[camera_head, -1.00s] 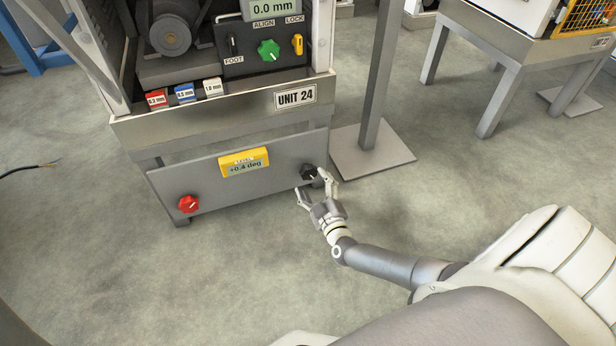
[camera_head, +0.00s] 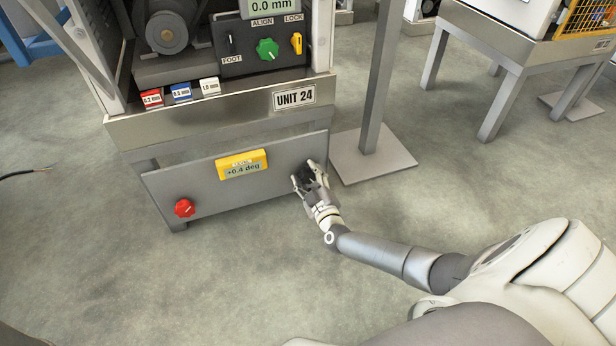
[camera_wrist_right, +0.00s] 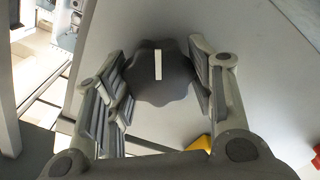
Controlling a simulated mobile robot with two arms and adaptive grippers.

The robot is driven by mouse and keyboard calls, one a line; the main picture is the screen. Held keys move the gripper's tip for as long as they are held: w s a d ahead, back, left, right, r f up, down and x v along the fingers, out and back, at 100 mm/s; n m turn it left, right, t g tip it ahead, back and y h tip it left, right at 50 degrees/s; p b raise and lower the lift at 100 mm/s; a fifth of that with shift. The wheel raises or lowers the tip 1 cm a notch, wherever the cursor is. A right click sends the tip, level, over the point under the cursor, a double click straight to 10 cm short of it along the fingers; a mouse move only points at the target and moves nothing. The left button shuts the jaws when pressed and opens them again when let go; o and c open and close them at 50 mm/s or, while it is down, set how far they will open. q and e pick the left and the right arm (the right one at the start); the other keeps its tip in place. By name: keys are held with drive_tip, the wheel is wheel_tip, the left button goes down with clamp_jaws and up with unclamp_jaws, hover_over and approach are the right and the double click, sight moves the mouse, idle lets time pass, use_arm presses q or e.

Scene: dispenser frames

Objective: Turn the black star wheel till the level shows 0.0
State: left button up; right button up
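The black star wheel (camera_head: 306,178) sits at the right end of the grey lower panel. In the right wrist view the dark lobed wheel (camera_wrist_right: 160,82) shows a white mark pointing straight up in the picture. My right gripper (camera_head: 309,175) is around the wheel. In the wrist view its fingers (camera_wrist_right: 162,75) lie on both sides of the rim and appear to touch it. The yellow level display (camera_head: 241,165) on the same panel reads +0.4 deg. My left gripper is not in view.
A red knob (camera_head: 184,208) is at the panel's left end. Above, a control plate holds a green star knob (camera_head: 267,49) and a yellow lock (camera_head: 296,43). A grey post on a floor plate (camera_head: 374,158) stands close right of the panel. The floor in front is clear.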

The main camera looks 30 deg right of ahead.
drive_tip(key=c, duration=0.3)
drive_tip(key=shift+c, duration=0.2)
